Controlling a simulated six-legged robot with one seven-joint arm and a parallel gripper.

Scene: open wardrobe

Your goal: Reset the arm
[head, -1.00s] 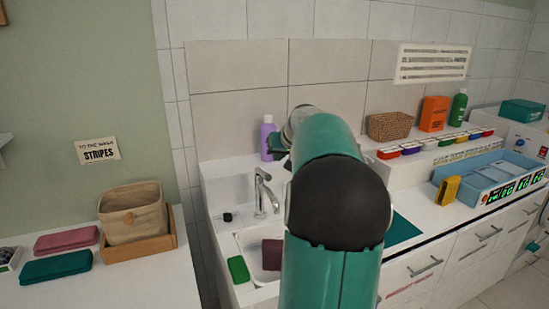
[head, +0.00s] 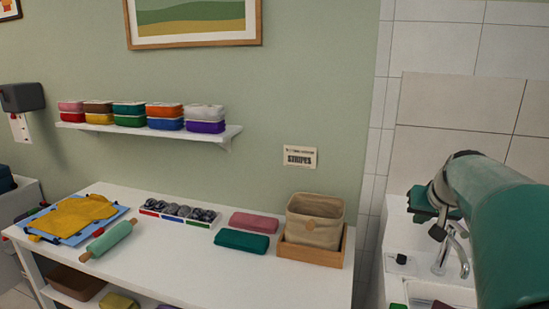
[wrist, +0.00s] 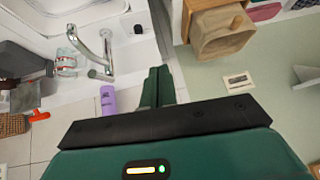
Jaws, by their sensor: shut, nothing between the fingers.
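My arm (head: 500,220) reaches up at the right edge of the head view, in front of the sink area. Its far end is partly hidden there. In the wrist view my gripper (wrist: 158,85) shows as two dark green fingers pressed together, with nothing between them. The fingers point over the gap between the sink counter and the white table and touch nothing that I can see.
The faucet (head: 445,248) stands close by my arm; it also shows in the wrist view (wrist: 105,48). A purple bottle (wrist: 108,98) is beside the fingers in that picture. The beige basket (head: 315,220), folded cloths and rolling pin (head: 107,240) sit on the white table (head: 200,270).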

